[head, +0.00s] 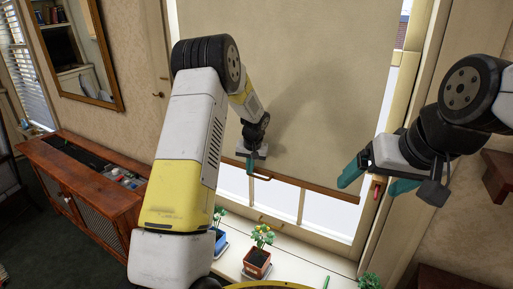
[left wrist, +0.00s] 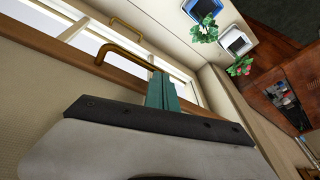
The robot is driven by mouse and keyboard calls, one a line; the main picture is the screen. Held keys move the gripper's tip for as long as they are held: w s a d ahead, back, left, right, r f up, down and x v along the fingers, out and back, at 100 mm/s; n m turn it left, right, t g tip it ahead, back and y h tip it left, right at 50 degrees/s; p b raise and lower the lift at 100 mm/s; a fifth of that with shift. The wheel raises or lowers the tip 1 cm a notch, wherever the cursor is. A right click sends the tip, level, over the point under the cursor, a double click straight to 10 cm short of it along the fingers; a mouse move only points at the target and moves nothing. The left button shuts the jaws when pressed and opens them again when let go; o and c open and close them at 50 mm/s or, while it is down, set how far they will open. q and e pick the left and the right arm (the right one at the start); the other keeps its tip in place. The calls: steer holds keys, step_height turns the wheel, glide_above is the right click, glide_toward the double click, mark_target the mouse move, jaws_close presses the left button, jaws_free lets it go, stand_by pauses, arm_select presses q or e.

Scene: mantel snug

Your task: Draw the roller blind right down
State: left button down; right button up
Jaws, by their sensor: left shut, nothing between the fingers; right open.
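The beige roller blind (head: 315,110) hangs over the window, its wooden bottom bar (head: 315,189) partway down with bare glass below. A brass pull (head: 263,178) sits on the bar; it also shows in the left wrist view (left wrist: 124,52). My left gripper (head: 250,170) is at the bar's left part, its teal fingers (left wrist: 162,92) shut and empty. They overlap one end of the pull in the left wrist view; I cannot tell whether they touch it. My right gripper (head: 376,180) is open, in front of the bar's right end and the window frame.
The sill below holds a flower in a terracotta pot (head: 257,262), one in a blue pot (head: 218,240) and more greenery (head: 370,281). A red-handled fitting (head: 376,190) shows between my right fingers. A wooden cabinet (head: 90,185) stands left; a wooden shelf (head: 499,172) is right.

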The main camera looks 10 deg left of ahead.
arm_select(q)
step_height(320, 180, down, 29)
steer(key=shift+f, duration=0.2)
steer(key=s+d+r+h, duration=0.1)
steer(key=s+r, duration=0.4)
steer(key=r, duration=0.9)
steer(key=s+d+r+t, duration=0.1)
steer(key=s+r, duration=0.3)
steer(key=r, duration=1)
steer(key=s+d+r+h, duration=0.1)
steer(key=s+r, duration=0.4)
steer(key=r, duration=0.9)
steer(key=s+r, duration=0.4)
steer(key=s, duration=0.4)
steer(key=s+r+t+h, duration=0.1)
steer(key=s+r, duration=0.2)
steer(key=s, duration=0.6)
steer(key=s+r+m+t, duration=0.1)
steer(key=s+r, duration=0.3)
steer(key=s, duration=0.4)
steer(key=shift+s+d+r+h, duration=0.3)
steer(key=shift+s+d+h, duration=0.05)
steer(key=shift+d+h, duration=0.1)
